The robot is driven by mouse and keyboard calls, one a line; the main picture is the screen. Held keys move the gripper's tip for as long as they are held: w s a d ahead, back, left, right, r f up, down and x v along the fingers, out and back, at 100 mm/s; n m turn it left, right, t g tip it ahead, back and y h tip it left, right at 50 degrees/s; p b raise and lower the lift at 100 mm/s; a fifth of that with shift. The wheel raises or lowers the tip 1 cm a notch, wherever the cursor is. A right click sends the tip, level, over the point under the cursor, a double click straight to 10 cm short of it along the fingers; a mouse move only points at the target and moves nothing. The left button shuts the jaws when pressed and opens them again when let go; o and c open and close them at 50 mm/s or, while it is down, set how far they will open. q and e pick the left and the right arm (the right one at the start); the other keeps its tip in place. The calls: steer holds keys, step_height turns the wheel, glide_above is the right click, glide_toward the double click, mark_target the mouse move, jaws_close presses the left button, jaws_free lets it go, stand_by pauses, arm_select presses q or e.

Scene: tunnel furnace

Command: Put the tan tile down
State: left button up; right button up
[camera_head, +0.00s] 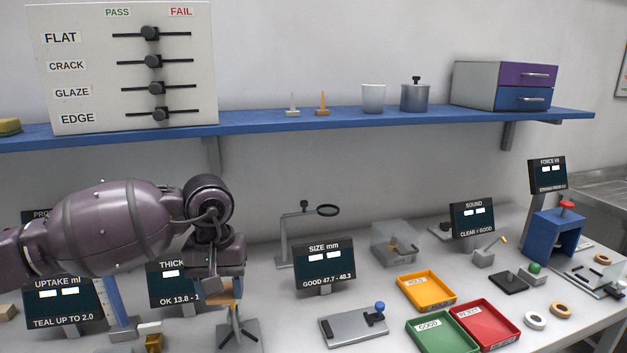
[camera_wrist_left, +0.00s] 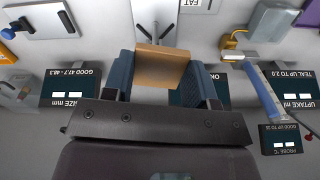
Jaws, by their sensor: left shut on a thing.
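My left gripper (camera_head: 222,286) points down at the left part of the bench, in front of the thickness display (camera_head: 168,298). It is shut on the tan tile (camera_wrist_left: 162,67), which sits between the two blue-grey fingers in the left wrist view. In the head view only a small part of the tile (camera_head: 238,290) shows below the gripper. A small grey stand with metal prongs (camera_head: 240,335) is just below the tile; it also shows in the left wrist view (camera_wrist_left: 155,17). I cannot tell whether the tile touches the prongs. My right gripper is not in view.
The size display (camera_head: 323,263) and a magnifier stand (camera_head: 283,235) are to the right. A grey gauge plate (camera_head: 345,328) lies in front. Yellow (camera_head: 450,300), green (camera_head: 412,340) and red (camera_head: 512,333) trays are further right. The uptake display (camera_head: 62,303) stands left.

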arm_select(q)
steer(key=s+a+f+m, duration=0.1)
steer(key=s+a+f, duration=0.4)
steer(key=s+f, duration=0.3)
step_height(320, 180, down, 2)
steer(key=shift+s+f, duration=0.1)
steer(key=shift+s, duration=0.1)
steer(key=shift+w+d, duration=0.1)
steer(key=shift+d, duration=0.1)
